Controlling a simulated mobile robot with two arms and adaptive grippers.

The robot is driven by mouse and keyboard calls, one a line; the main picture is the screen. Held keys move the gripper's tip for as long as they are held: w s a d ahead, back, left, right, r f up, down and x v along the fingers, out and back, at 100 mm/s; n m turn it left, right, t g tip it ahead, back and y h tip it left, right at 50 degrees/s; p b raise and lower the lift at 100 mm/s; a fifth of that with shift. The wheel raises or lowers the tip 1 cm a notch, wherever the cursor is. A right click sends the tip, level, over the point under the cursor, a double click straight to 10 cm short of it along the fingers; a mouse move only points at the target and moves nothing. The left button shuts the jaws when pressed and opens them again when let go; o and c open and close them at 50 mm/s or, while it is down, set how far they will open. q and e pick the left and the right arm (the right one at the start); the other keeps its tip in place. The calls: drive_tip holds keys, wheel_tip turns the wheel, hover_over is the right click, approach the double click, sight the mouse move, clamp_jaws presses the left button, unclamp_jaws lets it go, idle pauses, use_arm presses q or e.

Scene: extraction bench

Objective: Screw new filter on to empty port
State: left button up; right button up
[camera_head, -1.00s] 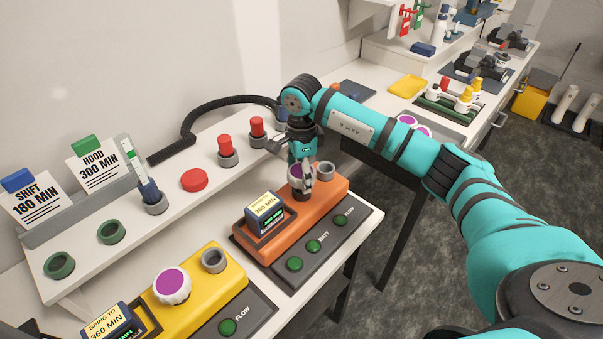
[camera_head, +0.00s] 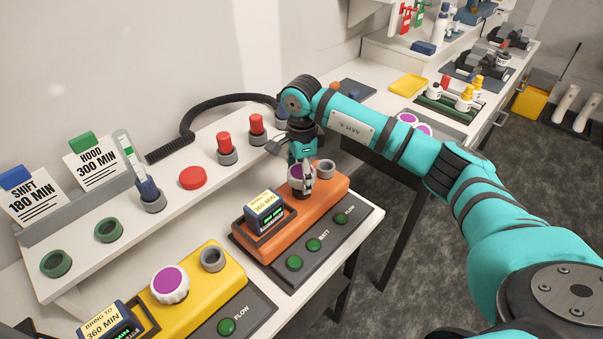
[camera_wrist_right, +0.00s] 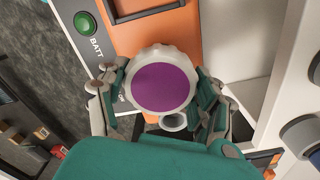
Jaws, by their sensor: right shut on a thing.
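A white filter with a purple top (camera_head: 299,172) is held by my right gripper (camera_head: 307,182) over one port position of the orange unit (camera_head: 325,190). In the right wrist view the filter (camera_wrist_right: 160,88) shows its purple face, with my right gripper's fingers (camera_wrist_right: 160,100) closed on both sides of its ribbed rim. It sits low, at or almost on the unit's top; the port beneath is hidden, so I cannot tell whether it is threaded. An open grey port (camera_head: 326,168) is beside it. My left gripper is out of view.
A yellow unit (camera_head: 200,295) at the front left carries another purple-topped filter (camera_head: 169,284) and an open grey port (camera_head: 213,258). A timer (camera_head: 264,210) stands on the orange unit. Red-topped items (camera_head: 225,143) stand on the shelf behind. More purple-topped filters (camera_head: 407,119) lie beyond my arm.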

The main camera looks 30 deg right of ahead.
drive_tip(key=shift+f+b, duration=0.55)
drive_tip(key=shift+f, duration=0.25)
drive_tip(key=m, duration=0.3)
drive_tip(key=shift+r+m+p, duration=0.1)
drive_tip(key=shift+m+p, duration=0.2)
drive_tip(key=m, duration=0.5)
drive_tip(key=shift+m+p, duration=0.3)
drive_tip(key=o, duration=1.5)
drive_tip(key=shift+o, duration=0.2)
wheel_tip(320, 180, up, 12)
drive_tip(key=shift+f, duration=0.1)
